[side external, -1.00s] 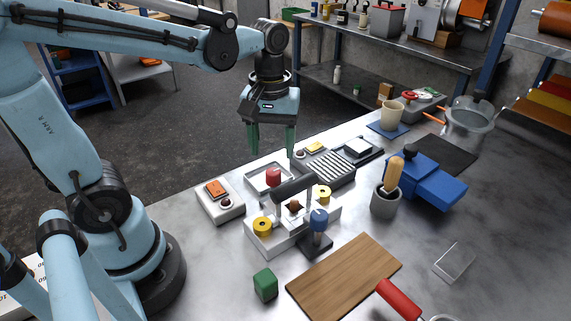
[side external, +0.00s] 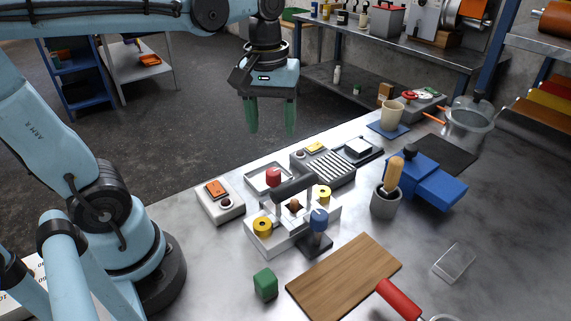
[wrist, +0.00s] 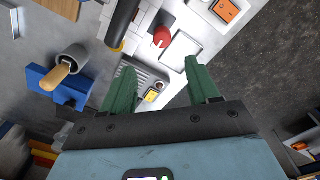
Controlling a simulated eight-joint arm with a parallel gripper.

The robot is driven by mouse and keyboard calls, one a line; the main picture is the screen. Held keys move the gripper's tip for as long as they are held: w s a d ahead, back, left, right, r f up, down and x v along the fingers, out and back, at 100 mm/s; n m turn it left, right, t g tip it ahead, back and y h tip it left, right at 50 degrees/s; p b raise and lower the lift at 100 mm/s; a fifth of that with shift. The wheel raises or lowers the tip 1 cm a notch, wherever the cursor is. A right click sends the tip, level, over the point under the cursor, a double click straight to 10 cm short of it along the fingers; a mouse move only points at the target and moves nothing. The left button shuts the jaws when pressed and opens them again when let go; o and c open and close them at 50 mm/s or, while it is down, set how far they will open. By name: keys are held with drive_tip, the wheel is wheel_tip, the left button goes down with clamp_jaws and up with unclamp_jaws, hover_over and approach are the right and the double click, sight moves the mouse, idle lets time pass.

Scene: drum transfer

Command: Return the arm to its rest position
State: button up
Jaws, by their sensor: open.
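My gripper (side external: 271,131) hangs fingers-down in the air above the far edge of the metal workbench (side external: 215,258). Its two green fingers are apart with nothing between them, and they show apart in the wrist view (wrist: 160,66) too. A red cylinder (side external: 273,176) stands in a shallow white tray (side external: 256,186), below the gripper and clear of it; it also shows in the wrist view (wrist: 161,37). Two yellow cylinders (side external: 262,227) (side external: 324,193) are on a white fixture with a dark bar (side external: 294,188) across it.
An orange-switch box (side external: 219,201), ribbed grey block (side external: 330,167), blue-topped stand (side external: 318,222), green block (side external: 265,284), wooden board (side external: 343,277) and grey cup with a wooden handle (side external: 386,200) stand on the bench. Open air surrounds the gripper.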

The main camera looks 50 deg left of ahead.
drive_tip(key=f+m+t, duration=0.1)
drive_tip(key=m+t, duration=0.1)
drive_tip(key=m, duration=0.1)
drive_tip(key=d+f+m+t, duration=0.1)
drive_tip(key=f+m+t, duration=0.3)
drive_tip(key=m, duration=0.1)
drive_tip(key=shift+s+d+m+t, duration=0.2)
drive_tip(key=shift+s+m+t, duration=0.1)
drive_tip(key=shift+s+t, duration=0.1)
drive_tip(key=shift+r, duration=0.1)
